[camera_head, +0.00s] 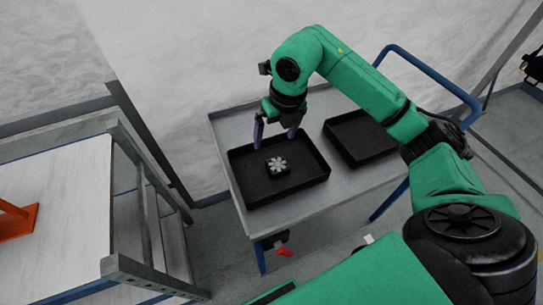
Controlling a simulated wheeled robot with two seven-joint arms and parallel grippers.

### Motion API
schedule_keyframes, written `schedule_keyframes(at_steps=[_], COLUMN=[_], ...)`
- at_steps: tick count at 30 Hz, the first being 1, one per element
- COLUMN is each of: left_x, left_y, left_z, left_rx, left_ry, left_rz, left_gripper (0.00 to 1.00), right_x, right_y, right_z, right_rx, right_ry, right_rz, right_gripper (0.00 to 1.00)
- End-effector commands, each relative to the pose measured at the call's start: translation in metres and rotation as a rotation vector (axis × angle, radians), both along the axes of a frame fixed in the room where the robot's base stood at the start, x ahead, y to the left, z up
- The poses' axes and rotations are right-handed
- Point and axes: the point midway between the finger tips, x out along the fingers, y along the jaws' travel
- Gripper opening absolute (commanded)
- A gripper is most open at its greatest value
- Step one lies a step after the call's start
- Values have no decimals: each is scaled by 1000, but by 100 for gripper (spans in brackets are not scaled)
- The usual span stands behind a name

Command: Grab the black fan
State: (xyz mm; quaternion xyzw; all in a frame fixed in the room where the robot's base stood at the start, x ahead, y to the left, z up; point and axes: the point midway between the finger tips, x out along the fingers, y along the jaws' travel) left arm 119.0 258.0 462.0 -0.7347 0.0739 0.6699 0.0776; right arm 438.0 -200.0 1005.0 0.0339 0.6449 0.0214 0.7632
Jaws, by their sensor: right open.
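The black fan (277,168) lies in the left black tray (314,179) on the grey cart. Its light, star-shaped hub faces up. My right gripper (274,146) is above the back part of this tray, just behind the fan in the picture. Its two purple-grey fingers point down and are spread apart, with nothing between them. I cannot tell the exact height of the fingertips over the fan. My left gripper is not in the picture.
A second black tray (361,139) sits on the right of the cart (226,130), by a blue handle (431,70). A shelf unit and a white table (75,200) with an orange object (17,220) stand at the left. Red and black items show below the cart top.

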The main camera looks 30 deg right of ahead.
Motion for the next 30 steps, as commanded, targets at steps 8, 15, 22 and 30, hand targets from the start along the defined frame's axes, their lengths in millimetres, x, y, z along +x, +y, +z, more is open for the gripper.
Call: schedule_keyframes(at_steps=[8,15,22,30], left_x=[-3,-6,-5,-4], left_y=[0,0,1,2], left_z=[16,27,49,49], left_rx=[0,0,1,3], left_ry=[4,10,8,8], left_rz=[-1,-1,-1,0], left_gripper=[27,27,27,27], right_x=[2,10,13,15], right_y=[-23,-22,-18,-19], right_z=[-41,-87,-126,-143], right_rx=[-82,-80,-78,-79], right_ry=[36,29,31,26], right_rz=[-51,-47,-46,-45], right_gripper=[100,100,100,100])
